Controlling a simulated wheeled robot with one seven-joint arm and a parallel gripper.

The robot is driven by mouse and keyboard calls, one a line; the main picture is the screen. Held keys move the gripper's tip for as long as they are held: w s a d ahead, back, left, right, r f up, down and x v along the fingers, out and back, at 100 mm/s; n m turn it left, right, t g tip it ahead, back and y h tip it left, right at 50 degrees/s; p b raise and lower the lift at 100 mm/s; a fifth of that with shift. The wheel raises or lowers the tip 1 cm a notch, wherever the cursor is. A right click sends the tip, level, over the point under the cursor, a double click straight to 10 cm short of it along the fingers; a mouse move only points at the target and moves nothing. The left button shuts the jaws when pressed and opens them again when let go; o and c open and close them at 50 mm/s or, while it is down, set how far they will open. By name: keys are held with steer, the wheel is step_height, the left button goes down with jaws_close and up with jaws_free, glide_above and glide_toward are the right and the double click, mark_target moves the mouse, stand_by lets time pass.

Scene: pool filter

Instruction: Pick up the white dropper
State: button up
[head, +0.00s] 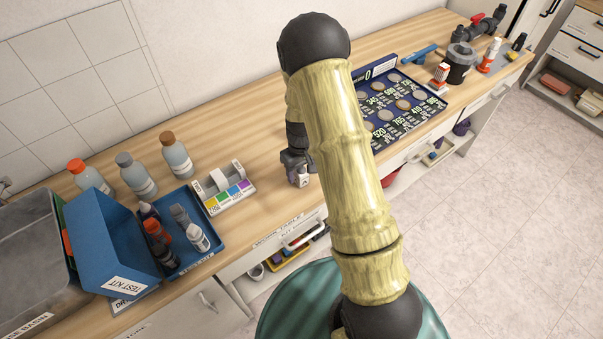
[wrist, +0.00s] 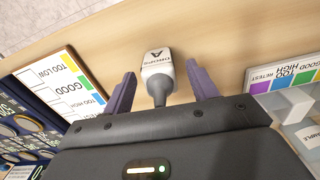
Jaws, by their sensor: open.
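The white dropper (wrist: 157,65) has a dark grey end and a label with the letter A. In the wrist view it lies between the two spread fingers of my gripper (wrist: 160,76), with its grey end towards the palm. Gaps show on both sides of it, so the fingers do not appear to touch it. In the head view my gripper (head: 296,164) is low over the wooden worktop, and the dropper's white part (head: 303,180) shows just below it. My arm and gripper hide the rest of the dropper there.
A colour comparator block (head: 224,190) stands left of my gripper. Further left are a blue test kit tray (head: 186,262) with several small bottles, its raised lid (head: 105,240), and larger bottles (head: 176,157). A dark blue board with discs (head: 420,113) lies to the right, partly behind my arm.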

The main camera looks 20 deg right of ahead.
steer(key=shift+f, duration=0.25)
stand_by(0.3)
steer(key=c, duration=1.1)
steer(key=shift+r, duration=0.15)
step_height(320, 180, up, 10)
steer(key=shift+f+b, duration=0.1)
steer(key=shift+b, duration=0.85)
